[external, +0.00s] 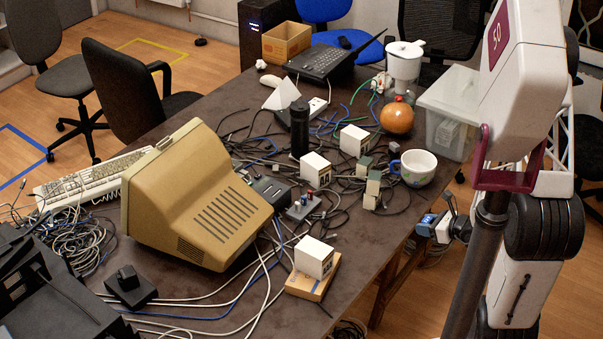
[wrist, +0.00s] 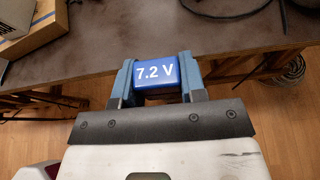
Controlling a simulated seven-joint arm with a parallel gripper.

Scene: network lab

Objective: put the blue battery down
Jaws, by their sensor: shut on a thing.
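The blue battery (wrist: 155,73), marked "7.2 V", is between the two fingers of my gripper (wrist: 158,82) in the wrist view. My gripper is shut on it. In the external view my gripper (external: 437,226) is off the right edge of the table, and the battery shows there as a small blue shape (external: 427,224). In the wrist view the battery appears over the front edge of the table (wrist: 220,45), with the floor below. I cannot tell its height above the table.
A blue-and-white cup (external: 417,168) stands near the table's right edge. A white cube (external: 314,256) sits on a flat cardboard box (external: 312,280) at the front. Cables and small grey blocks clutter the middle. Bare tabletop (external: 372,240) shows along the right edge.

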